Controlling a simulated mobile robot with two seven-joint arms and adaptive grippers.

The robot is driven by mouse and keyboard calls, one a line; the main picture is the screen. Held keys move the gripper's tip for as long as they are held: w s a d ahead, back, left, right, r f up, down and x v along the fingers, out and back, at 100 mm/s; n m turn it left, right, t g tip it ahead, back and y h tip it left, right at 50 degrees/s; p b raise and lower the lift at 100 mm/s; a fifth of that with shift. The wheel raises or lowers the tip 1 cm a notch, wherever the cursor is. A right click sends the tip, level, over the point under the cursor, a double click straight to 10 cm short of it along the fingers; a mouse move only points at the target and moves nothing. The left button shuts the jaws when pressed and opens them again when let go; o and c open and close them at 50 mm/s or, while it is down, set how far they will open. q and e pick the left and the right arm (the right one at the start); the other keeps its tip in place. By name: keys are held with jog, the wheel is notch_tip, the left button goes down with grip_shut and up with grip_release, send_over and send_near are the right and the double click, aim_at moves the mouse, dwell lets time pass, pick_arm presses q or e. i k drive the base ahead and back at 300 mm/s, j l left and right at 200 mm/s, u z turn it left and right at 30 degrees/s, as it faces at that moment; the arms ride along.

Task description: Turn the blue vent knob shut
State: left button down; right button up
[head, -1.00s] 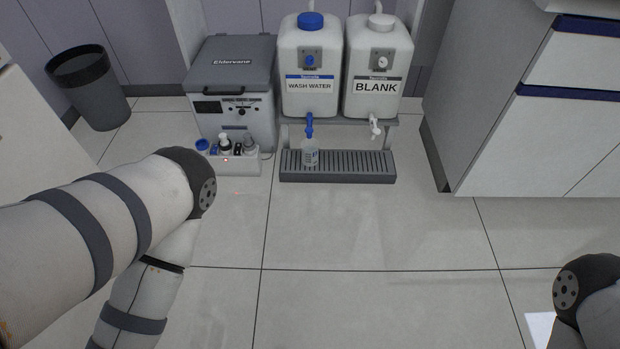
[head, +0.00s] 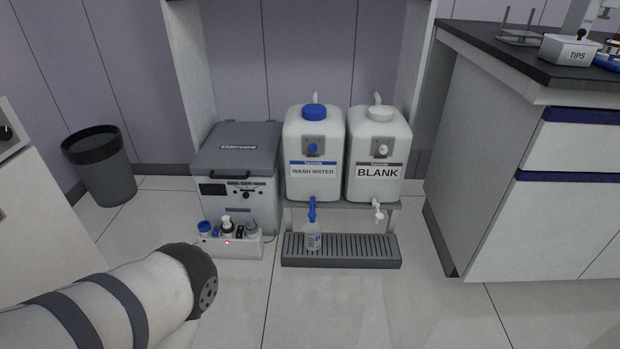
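The blue vent knob (head: 312,148) sits on a grey plate on the upper front of the white WASH WATER container (head: 314,184). The container has a blue cap (head: 313,111) and a blue tap (head: 312,208) at its bottom. The knob is small, and I cannot tell how far it is turned. My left arm comes in at the lower left, well in front of the container, and its gripper is outside the picture. My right gripper is not in view either.
The BLANK container (head: 378,156), with a white knob (head: 382,150), stands close on the right. A small bottle (head: 313,236) stands on the drip tray (head: 341,263). The Eldervane box (head: 238,165) and a bottle rack (head: 232,246) are left. A bench is right; floor in front is clear.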

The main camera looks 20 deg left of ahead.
aim_at(313, 147)
jog(key=i+j+u, duration=0.35)
jog(key=i+j, duration=0.55)
jog(key=i, duration=0.15)
jog(key=i+j+u, duration=0.15)
jog(key=i, duration=0.25)
jog(key=j, duration=0.1)
